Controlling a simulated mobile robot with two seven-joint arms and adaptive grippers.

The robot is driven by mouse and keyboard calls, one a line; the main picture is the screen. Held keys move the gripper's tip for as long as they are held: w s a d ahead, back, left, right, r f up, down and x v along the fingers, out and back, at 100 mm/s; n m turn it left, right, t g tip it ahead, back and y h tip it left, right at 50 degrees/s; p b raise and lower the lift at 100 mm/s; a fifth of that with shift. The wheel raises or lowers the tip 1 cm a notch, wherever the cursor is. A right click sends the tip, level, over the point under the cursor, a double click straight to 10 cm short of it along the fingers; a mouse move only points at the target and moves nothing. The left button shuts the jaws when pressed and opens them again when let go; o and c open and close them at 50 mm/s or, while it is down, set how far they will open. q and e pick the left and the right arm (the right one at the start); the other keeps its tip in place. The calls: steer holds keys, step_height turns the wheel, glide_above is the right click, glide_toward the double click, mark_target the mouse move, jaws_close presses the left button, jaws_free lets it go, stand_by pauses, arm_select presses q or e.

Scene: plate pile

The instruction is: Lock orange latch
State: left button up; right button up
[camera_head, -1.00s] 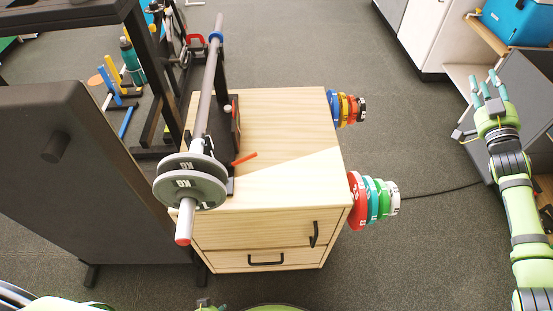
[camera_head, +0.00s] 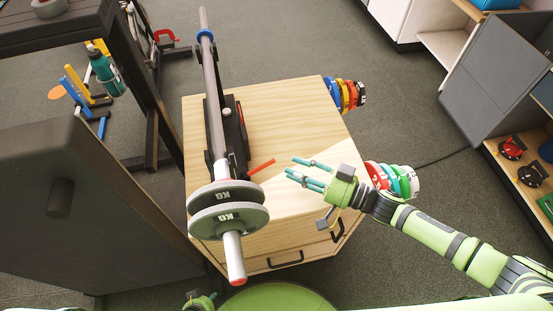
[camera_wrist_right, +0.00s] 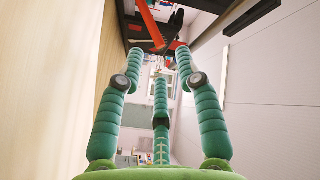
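The orange latch (camera_head: 262,166) is a thin bar that sticks out to the right from the black stand (camera_head: 241,135) under the barbell (camera_head: 215,110). It also shows at the top of the right wrist view (camera_wrist_right: 151,27). My right gripper (camera_head: 291,167) is over the cabinet top, just right of the latch and apart from it in the head view. Its three teal fingers are spread, with nothing between them (camera_wrist_right: 160,62). A small green part of what looks like my left gripper (camera_head: 200,301) shows at the bottom edge; its fingers are mostly cut off.
The barbell carries grey plates (camera_head: 228,208) at its near end. The wooden cabinet (camera_head: 290,105) has a clear top right of the stand. Coloured plates (camera_head: 392,180) hang on the cabinet's right side. A dark padded bench (camera_head: 75,205) stands at left.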

mark_target(260, 168)
steer(key=shift+x, duration=2.3)
jaws_close()
